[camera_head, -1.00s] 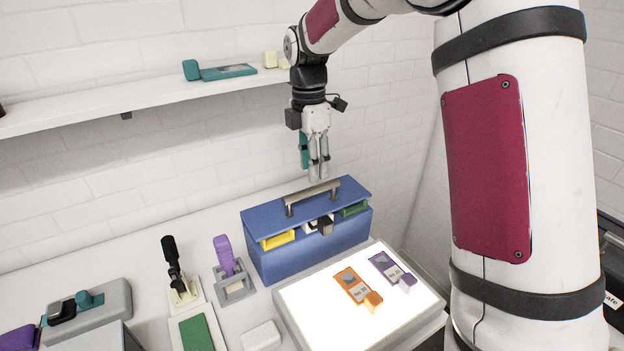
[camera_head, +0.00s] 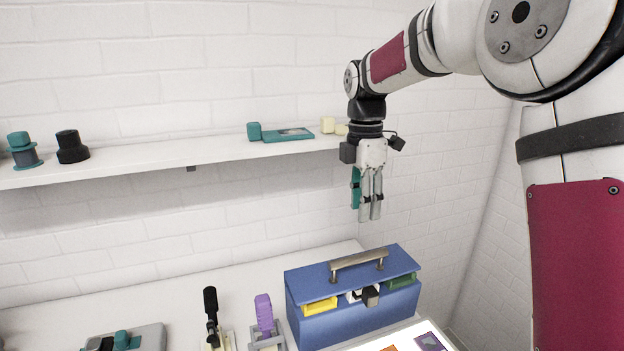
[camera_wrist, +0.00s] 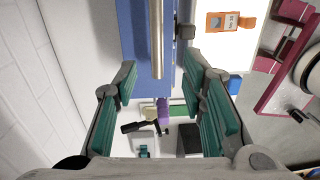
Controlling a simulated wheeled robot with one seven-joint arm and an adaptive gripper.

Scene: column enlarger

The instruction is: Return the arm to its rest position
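My gripper (camera_head: 369,216) hangs pointing down from my raised arm, in the air above the blue box (camera_head: 340,324) and its metal handle (camera_head: 357,261). In the wrist view my gripper (camera_wrist: 168,80) has its teal-padded fingers wide apart with nothing held between them. The handle (camera_wrist: 157,40) and blue lid (camera_wrist: 133,35) show below the fingers, clear of them.
A wall shelf (camera_head: 150,163) at left holds a flat teal item (camera_head: 288,134) and a black knobbed piece (camera_head: 71,147). A black-handled tool (camera_head: 210,305) and a purple-handled stamp (camera_head: 264,312) stand left of the box. A lit panel (camera_wrist: 218,52) bears an orange tag (camera_wrist: 222,22).

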